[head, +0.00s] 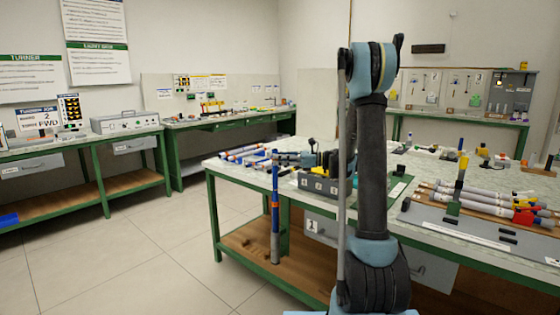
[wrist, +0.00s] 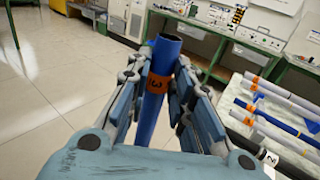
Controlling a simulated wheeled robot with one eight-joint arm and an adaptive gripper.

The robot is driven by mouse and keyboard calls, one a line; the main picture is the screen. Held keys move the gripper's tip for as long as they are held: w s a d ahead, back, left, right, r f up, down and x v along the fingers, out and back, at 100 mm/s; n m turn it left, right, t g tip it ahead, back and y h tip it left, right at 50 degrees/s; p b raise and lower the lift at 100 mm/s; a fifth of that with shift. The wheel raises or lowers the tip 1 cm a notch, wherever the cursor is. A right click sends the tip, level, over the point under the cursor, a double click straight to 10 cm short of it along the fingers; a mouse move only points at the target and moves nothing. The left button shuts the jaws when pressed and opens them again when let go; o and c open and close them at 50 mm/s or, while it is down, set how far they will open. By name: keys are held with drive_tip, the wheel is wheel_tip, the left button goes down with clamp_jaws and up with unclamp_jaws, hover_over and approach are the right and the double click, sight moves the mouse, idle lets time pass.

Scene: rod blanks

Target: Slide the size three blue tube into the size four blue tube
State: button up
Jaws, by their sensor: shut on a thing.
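My gripper (wrist: 164,66) is shut on a blue tube (wrist: 150,115) with an orange band marked 3, the size three tube. Its open upper end rises between the fingertips in the wrist view. In the head view an upright blue tube (head: 275,193) with orange bands shows beside the table's left corner, above a grey lower length (head: 275,248). I cannot tell whether that grey length is the same piece. My gripper (head: 287,159) is small and partly hidden in the head view. I cannot pick out the size four blue tube for certain; no label 4 is readable.
Several blue and white tubes with orange bands (wrist: 272,92) lie on the table (head: 222,168). A grey numbered block (head: 318,184) stands behind its edge. More tubes (head: 480,200) lie at right. Open floor (head: 120,240) is at left.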

drive_tip(key=shift+f, duration=1.15)
drive_tip(key=o, duration=0.9)
drive_tip(key=shift+c, duration=0.2)
